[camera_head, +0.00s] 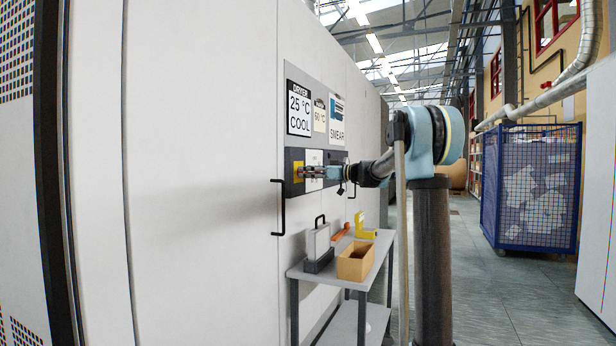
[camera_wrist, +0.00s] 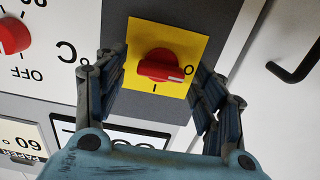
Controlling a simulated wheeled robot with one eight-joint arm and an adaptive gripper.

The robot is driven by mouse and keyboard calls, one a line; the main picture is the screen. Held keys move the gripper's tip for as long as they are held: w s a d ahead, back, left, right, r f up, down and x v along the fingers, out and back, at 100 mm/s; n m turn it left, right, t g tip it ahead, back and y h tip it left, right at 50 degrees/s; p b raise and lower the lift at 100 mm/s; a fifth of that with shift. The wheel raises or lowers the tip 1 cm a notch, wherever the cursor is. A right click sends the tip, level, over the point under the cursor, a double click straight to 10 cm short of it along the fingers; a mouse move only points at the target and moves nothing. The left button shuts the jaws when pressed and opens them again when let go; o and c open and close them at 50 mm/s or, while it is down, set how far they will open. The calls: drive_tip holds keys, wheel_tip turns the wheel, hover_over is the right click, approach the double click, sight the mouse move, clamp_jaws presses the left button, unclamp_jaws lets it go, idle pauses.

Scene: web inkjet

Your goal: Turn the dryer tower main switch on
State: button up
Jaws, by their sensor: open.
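The main switch is a red rotary knob (camera_wrist: 160,66) on a yellow plate (camera_wrist: 190,42). Its white mark points right in the wrist view, towards the O; an I is printed below the knob. The yellow plate also shows on the dark panel strip in the head view (camera_head: 298,170). My gripper (camera_wrist: 157,72) is open, one finger on each side of the knob. Gaps show between the fingers and the knob, and nothing is held.
Another red knob (camera_wrist: 12,36), marked OFF, is beside the plate. A black handle (camera_head: 279,207) stands out from the cabinet. Below my arm is a small table (camera_head: 335,273) with an open cardboard box (camera_head: 355,262) and tools. A blue mesh cage (camera_head: 530,190) stands across the aisle.

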drive_tip(key=shift+w+a, duration=0.15)
drive_tip(key=shift+a, duration=0.15)
drive_tip(key=shift+c, duration=0.3)
drive_tip(key=c, duration=1)
drive_tip(key=m, duration=0.4)
drive_tip(key=shift+w+m, duration=0.1)
drive_tip(key=shift+m, duration=0.3)
drive_tip(key=m, duration=0.4)
drive_tip(key=shift+m, duration=0.3)
drive_tip(key=m, duration=0.4)
drive_tip(key=shift+w+d, duration=0.1)
drive_tip(key=shift+f+m, duration=0.15)
drive_tip(key=shift+m, duration=2.05)
